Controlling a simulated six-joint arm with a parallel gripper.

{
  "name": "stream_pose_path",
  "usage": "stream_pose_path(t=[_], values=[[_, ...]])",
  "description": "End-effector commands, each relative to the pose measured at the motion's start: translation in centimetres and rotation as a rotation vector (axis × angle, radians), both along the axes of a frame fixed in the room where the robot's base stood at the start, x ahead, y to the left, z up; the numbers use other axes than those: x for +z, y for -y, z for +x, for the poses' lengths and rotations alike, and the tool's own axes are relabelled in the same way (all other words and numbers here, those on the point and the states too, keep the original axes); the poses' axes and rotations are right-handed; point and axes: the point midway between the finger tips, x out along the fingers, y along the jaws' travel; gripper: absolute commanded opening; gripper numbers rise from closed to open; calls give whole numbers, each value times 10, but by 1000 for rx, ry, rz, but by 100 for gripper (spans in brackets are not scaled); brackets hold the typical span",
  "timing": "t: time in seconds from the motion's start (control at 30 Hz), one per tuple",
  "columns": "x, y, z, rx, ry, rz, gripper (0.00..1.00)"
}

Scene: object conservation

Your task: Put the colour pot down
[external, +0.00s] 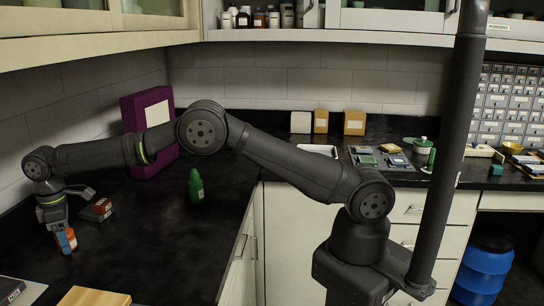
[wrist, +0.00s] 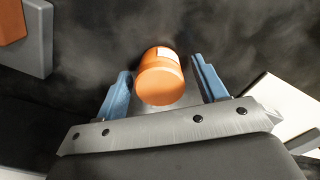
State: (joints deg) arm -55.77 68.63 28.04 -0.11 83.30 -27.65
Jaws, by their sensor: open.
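The colour pot is a small orange pot with a pale label (wrist: 160,78). In the wrist view it sits between the two blue fingers of my gripper (wrist: 164,88), with a visible gap on each side. In the external view the orange pot (external: 66,241) is at the far left on the black worktop, under my gripper (external: 63,236). My gripper is open around the pot. The pot's base is partly hidden, but it appears to be on the worktop.
A grey block with an orange-red face (external: 97,210) lies just right of my gripper. A green bottle (external: 195,187) and a purple box (external: 148,130) stand farther back. A wooden board (external: 95,297) lies at the front edge. The worktop between them is clear.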

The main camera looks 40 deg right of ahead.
Motion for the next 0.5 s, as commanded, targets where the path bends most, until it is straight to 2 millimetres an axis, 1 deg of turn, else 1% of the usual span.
stream_pose_path(t=[0.17, 0.4, 0.5], values=[[27, -1, 1, 0, 2, 4, 65], [80, -1, 1, 1, 1, 4, 65], [98, -1, 1, 1, 1, 3, 65]])
